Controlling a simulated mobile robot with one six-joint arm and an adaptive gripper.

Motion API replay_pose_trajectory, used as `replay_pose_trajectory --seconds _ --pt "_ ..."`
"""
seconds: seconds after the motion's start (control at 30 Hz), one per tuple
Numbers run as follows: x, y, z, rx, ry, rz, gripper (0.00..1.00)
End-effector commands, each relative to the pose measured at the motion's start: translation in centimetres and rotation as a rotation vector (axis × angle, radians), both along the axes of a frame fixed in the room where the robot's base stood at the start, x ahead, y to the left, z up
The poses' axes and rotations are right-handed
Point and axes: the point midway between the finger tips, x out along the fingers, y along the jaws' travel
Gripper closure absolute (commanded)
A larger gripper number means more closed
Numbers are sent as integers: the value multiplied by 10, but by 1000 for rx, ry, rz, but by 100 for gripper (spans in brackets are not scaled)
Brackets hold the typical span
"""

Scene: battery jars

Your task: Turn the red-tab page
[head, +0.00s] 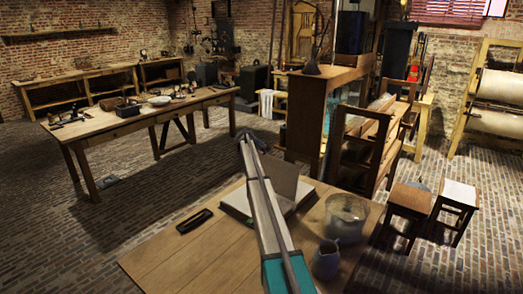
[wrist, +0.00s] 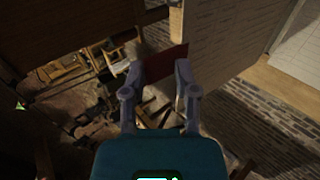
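The book (head: 236,201) lies open on the near wooden table in the head view. A brownish page or panel (head: 291,186) stands tilted up from it, partly behind my arm. In the wrist view a lined, pale page (wrist: 222,42) fills the upper right, and the red tab (wrist: 163,63) sticks out from its left side. My gripper (wrist: 159,68) has its two grey fingers at the tab's left and right edges, turned slightly inward, with the tab spanning between them.
The near table (head: 160,262) also carries a dark oblong object (head: 195,221), a glass jar (head: 347,215) and a grey jug (head: 326,261). Two stools (head: 408,200) stand to the right, and a wooden shelf unit stands behind. The table's left front is clear.

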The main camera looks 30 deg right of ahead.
Motion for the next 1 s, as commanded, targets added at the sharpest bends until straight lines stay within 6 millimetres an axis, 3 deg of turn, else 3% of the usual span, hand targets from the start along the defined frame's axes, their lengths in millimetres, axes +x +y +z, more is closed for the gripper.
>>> replay_pose_trajectory --seconds 1.0 --pt "1 -6 53 -1 0 0 61"
